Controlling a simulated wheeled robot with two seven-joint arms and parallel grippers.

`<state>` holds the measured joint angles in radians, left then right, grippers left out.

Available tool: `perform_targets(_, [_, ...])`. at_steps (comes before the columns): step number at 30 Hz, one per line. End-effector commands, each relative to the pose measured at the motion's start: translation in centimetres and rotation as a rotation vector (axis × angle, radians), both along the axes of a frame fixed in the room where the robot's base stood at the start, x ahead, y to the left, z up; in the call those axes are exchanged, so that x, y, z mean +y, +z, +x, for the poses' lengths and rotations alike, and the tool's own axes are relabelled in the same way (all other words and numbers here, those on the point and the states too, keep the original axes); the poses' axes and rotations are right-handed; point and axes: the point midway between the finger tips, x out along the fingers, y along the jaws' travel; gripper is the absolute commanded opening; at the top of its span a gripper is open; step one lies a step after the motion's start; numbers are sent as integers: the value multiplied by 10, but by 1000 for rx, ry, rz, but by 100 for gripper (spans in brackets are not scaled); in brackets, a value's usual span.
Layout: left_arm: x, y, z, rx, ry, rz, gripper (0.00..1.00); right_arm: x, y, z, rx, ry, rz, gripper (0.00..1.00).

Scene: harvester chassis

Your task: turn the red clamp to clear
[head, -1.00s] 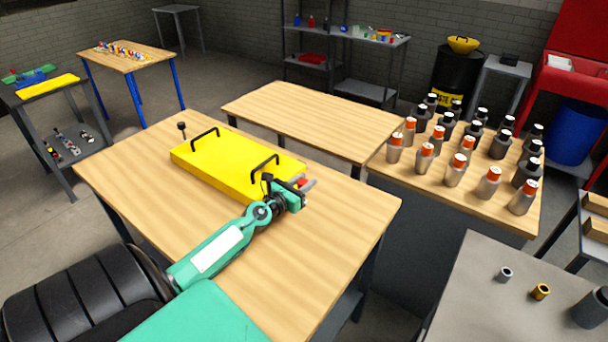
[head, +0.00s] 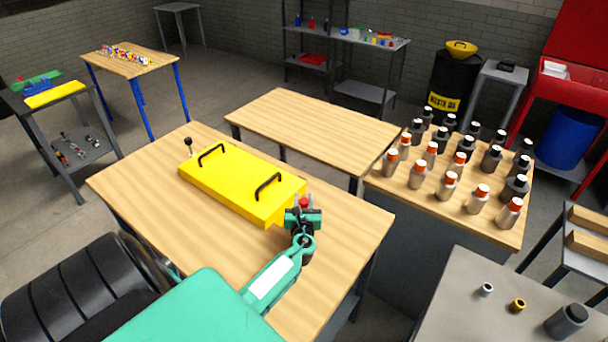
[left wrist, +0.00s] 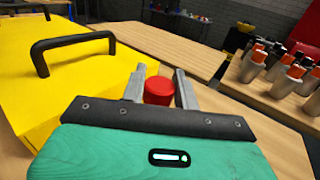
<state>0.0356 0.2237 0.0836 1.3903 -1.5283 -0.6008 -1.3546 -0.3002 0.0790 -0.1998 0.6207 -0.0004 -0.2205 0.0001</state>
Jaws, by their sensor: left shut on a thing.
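The red clamp (head: 303,203) is at the near right end of the yellow box (head: 225,184) with two black handles. It shows as a round red knob (left wrist: 159,91) in the left wrist view, between the two grey fingers. My left gripper (head: 305,197) is shut on the red clamp, one finger on each side. In the left wrist view my left gripper (left wrist: 160,72) hides the clamp's lower part and its base. My right gripper is not in view.
The yellow box lies on a wooden table (head: 345,235) with free room to the right and in front. A black knob (head: 188,142) stands at the box's far left end. A bare wooden table (head: 310,125) and a table of several bottles (head: 449,186) stand beyond.

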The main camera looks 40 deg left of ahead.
Motion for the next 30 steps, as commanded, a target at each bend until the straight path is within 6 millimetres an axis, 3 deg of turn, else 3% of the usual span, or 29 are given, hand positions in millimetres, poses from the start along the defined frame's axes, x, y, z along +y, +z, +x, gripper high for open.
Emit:
perform_targets(18, [2,-1,1,-5,558,-1,8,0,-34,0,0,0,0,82])
perform_targets(30, [2,1,-1,-5,755,1,8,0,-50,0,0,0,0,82])
